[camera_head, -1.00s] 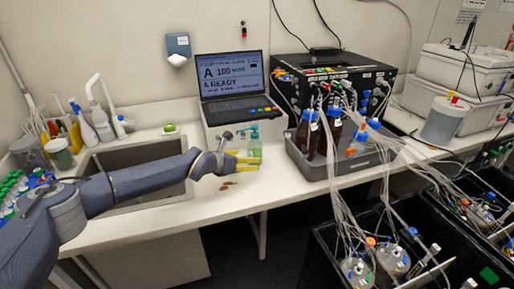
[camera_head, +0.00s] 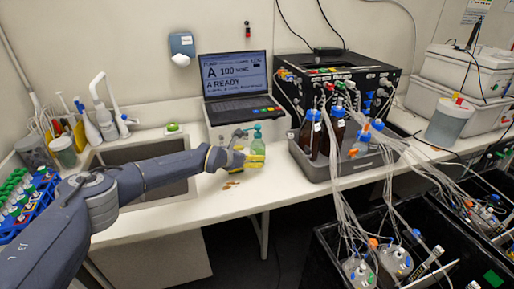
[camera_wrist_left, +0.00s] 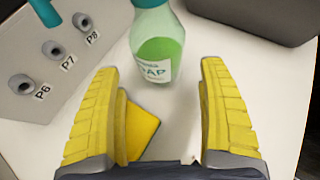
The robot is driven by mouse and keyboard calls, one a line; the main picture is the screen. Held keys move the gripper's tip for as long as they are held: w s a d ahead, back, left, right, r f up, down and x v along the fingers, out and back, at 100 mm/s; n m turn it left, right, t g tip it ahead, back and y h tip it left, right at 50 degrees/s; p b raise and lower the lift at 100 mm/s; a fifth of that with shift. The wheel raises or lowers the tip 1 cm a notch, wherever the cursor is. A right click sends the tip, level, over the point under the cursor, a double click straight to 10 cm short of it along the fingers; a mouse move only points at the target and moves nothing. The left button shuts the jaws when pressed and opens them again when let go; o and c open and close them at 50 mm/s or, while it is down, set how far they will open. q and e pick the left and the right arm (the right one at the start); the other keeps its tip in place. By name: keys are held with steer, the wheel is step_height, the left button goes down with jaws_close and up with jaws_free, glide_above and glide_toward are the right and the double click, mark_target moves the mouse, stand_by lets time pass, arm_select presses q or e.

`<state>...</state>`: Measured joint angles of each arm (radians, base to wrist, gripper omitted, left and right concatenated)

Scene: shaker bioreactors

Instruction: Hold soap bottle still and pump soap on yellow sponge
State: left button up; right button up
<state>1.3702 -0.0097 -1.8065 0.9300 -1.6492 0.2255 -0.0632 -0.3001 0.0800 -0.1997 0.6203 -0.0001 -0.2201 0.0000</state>
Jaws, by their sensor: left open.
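A soap bottle (camera_head: 258,147) with a teal pump top and green soap stands on the counter in front of the laptop. In the left wrist view the bottle (camera_wrist_left: 158,52) is upright, ahead of my fingers and apart from them. My left gripper (camera_head: 252,160) has yellow fingers and is open, pointing at the bottle; the left wrist view shows both fingers (camera_wrist_left: 160,110) spread. A yellow sponge (camera_wrist_left: 141,133) lies on the counter between them, partly hidden by the left finger and gripper body. My right gripper is not in view.
A grey tray (camera_head: 333,174) with brown bottles and tubing stands right of the soap. A grey box with ports (camera_wrist_left: 50,65) is close on the left in the wrist view. A sink (camera_head: 165,190) lies under my left arm. Brownish scraps (camera_head: 231,184) lie near the counter's front.

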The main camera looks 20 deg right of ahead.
arm_select(q)
steer(key=shift+x, duration=1.4)
steer(key=shift+w+d+f, duration=0.2)
steer(key=shift+w+d, duration=0.1)
steer(key=shift+d, duration=0.2)
steer(key=shift+w+d+f, duration=0.1)
steer(key=shift+d+f, duration=0.05)
steer(key=shift+f, duration=0.05)
steer(key=shift+c, duration=0.3)
